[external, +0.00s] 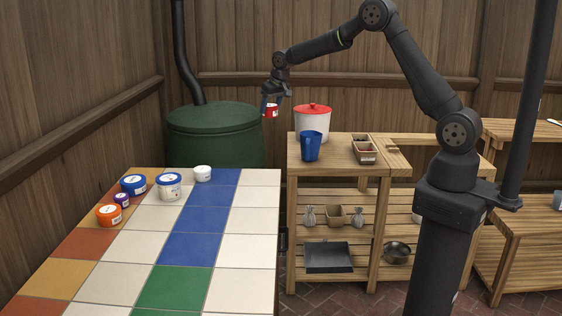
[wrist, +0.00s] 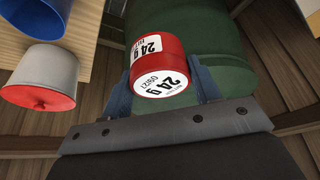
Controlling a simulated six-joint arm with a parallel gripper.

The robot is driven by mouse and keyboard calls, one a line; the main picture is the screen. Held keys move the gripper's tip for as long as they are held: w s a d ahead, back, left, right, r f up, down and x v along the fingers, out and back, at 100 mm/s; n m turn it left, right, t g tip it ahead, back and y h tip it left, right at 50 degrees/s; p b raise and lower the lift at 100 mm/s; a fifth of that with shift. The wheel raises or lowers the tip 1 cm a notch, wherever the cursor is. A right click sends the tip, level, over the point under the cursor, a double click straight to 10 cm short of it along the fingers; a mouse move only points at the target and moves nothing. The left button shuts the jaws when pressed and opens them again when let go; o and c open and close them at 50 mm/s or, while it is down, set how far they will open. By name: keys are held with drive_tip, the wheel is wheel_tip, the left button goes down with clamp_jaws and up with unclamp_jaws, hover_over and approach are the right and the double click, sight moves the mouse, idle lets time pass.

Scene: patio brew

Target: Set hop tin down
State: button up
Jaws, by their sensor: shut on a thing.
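My gripper (external: 271,103) is shut on a small red tin (external: 271,112) with a white label. The tin hangs in the air near the green barrel and the wooden shelf unit, above the height of the tiled table. In the wrist view the red tin (wrist: 161,65) sits between the blue fingers of my gripper (wrist: 162,88), and its label reads "24 g". Several other tins stand at the far left of the tiled table (external: 250,255): blue (external: 133,185), purple (external: 122,200), orange (external: 109,215), white-and-blue (external: 169,187) and white (external: 202,174).
A green barrel (external: 215,135) stands behind the table. A white pot with a red lid (external: 312,122), a blue jug (external: 311,146) and small boxes (external: 364,152) stand on the wooden shelf unit (external: 325,166). The table's middle and right are clear.

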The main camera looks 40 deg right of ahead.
drive_tip(key=s+a+n+y, duration=0.1)
drive_tip(key=s+a+n, duration=0.1)
drive_tip(key=s+a, duration=0.6)
drive_tip(key=s+a+n, duration=0.2)
drive_tip(key=s+a, duration=0.2)
drive_tip(key=a, duration=0.8)
drive_tip(key=s+a+n+y, duration=0.15)
drive_tip(key=s+a, duration=0.35)
drive_tip(key=a, duration=0.5)
drive_tip(key=shift+n, duration=0.35)
drive_tip(key=a+f, duration=0.3)
drive_tip(key=f, duration=0.1)
drive_tip(key=s+a+f, duration=0.1)
drive_tip(key=a+f, duration=0.2)
drive_tip(key=f, duration=0.1)
drive_tip(key=s+a+f, duration=0.1)
drive_tip(key=a+f, duration=0.2)
drive_tip(key=shift+a+f, duration=0.4)
drive_tip(key=shift+s+a+f, duration=0.15)
drive_tip(key=shift+a+f, duration=0.15)
drive_tip(key=shift+a, duration=0.15)
drive_tip(key=shift+f, duration=1.95)
drive_tip(key=shift+f, duration=0.1)
drive_tip(key=o, duration=1)
